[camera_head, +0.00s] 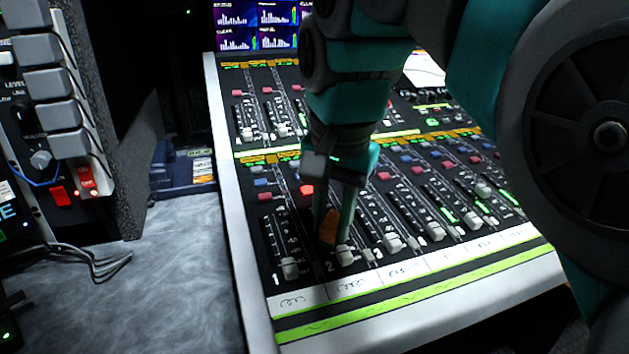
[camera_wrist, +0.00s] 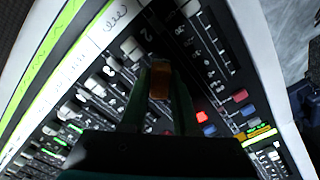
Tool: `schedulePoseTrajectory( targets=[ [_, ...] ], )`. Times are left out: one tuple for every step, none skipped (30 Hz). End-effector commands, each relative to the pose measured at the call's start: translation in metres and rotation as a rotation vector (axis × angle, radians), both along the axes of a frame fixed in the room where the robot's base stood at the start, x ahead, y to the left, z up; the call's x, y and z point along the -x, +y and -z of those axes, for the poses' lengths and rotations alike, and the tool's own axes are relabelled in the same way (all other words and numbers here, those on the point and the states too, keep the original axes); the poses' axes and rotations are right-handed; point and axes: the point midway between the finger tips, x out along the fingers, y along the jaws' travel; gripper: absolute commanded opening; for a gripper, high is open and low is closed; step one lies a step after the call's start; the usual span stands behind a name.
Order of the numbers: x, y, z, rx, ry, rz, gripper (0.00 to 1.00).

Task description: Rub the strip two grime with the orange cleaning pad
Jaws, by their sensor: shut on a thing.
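My gripper (camera_head: 334,212) points down over the mixing console (camera_head: 228,190) and is shut on the orange cleaning pad (camera_head: 329,226). The pad is held between the fingertips at strip two, just beside that strip's fader knob (camera_head: 345,255). In the wrist view, the orange pad (camera_wrist: 160,80) shows between the two fingers, close to the number 2 label. The pad looks to be at or very near the panel surface; I cannot tell if it touches. I cannot make out the grime, which may be hidden under the pad and fingers.
Strip one's fader knob (camera_head: 290,268) is left of the pad, and strip three's knob (camera_head: 392,243) is right. A lit red button (camera_head: 306,190) sits above. Screens (camera_head: 258,25) stand behind the console. A rack with switches (camera_head: 62,110) and loose cables (camera_head: 95,262) are at left.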

Motion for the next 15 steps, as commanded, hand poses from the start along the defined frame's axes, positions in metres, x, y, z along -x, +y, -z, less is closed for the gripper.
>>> schedulePoseTrajectory(
  targets=[
    [-0.003,0.001,-0.002,0.001,0.0,0.0,0.0],
    [-0.005,0.001,-0.002,0.001,0.0,0.0,0.0],
    [-0.008,0.002,-0.003,0.001,0.0,0.0,0.0],
    [-0.011,0.003,-0.003,0.001,0.0,0.0,0.0],
    [-0.013,0.003,-0.004,0.001,0.0,0.0,0.0],
    [-0.016,0.004,-0.004,0.001,0.0,0.0,0.0],
    [-0.019,0.005,-0.005,0.0,0.001,0.0,0.0],
    [-0.021,0.006,-0.006,0.0,0.0,0.0,0.0],
    [-0.023,0.006,-0.006,0.0,0.0,0.001,0.0],
    [-0.025,0.007,-0.006,-0.001,0.001,0.001,0.0],
    [-0.026,0.007,-0.007,0.0,0.0,0.0,0.0],
    [-0.027,0.008,-0.007,-0.001,0.0,0.0,0.0],
    [-0.028,0.008,-0.007,-0.001,0.0,0.0,0.0],
    [-0.029,0.008,-0.007,-0.001,0.0,0.0,0.0],
    [-0.029,0.008,-0.007,-0.001,0.0,0.0,0.0]
  ],
)
